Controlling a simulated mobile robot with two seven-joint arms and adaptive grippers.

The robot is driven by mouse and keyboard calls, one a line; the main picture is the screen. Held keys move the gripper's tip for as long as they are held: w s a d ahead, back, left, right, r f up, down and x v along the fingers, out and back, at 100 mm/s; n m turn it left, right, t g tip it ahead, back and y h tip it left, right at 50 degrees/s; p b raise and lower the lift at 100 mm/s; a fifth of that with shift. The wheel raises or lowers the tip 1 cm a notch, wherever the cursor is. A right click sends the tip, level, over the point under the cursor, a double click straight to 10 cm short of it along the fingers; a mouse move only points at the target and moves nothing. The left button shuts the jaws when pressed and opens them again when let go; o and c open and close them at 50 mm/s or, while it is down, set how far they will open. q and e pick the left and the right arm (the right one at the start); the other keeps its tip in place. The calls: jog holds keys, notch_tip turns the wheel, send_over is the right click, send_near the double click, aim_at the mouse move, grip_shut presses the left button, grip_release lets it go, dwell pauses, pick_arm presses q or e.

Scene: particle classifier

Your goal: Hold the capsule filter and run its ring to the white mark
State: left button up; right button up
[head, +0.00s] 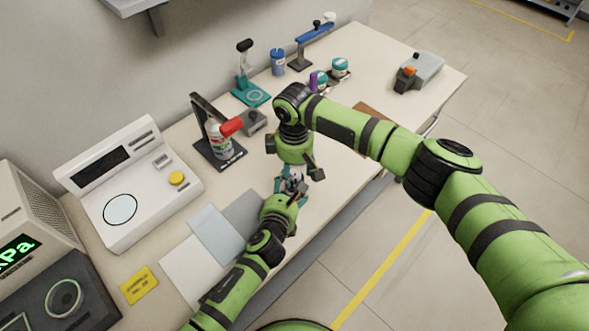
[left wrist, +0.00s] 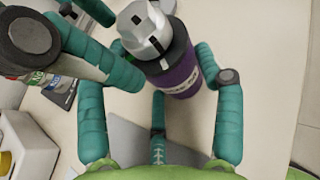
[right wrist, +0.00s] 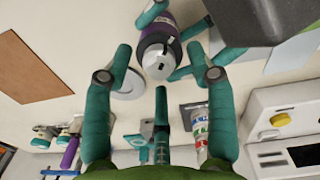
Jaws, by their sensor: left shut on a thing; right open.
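The capsule filter has a purple body (left wrist: 182,75) and a grey-white ring (left wrist: 147,33) on top with dark marks. My left gripper (head: 289,190) is shut on the purple body and holds the filter above the table. My right gripper (head: 294,178) is open, with its teal fingers above and around the left gripper in the head view. In the right wrist view the filter's ring (right wrist: 158,62) lies between and just beyond the right fingertips; contact cannot be told. The filter is mostly hidden in the head view.
A white instrument (head: 128,183) and grey sheets (head: 217,235) lie left. A teal stand (head: 251,94), blue cup (head: 278,62) and jars stand at the back. The front table edge is close.

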pick_arm(q)
jog(key=shift+s+a+f, duration=0.1)
jog(key=shift+s+f, duration=0.1)
jog(key=shift+f, duration=0.15)
pick_arm(e)
jog(key=shift+f, duration=0.45)
grip_shut()
jog(key=shift+m, duration=1.2)
pick_arm(q)
jog(key=shift+w, duration=0.1)
pick_arm(e)
jog(key=shift+s, duration=0.1)
grip_release()
jog(key=shift+r, duration=0.1)
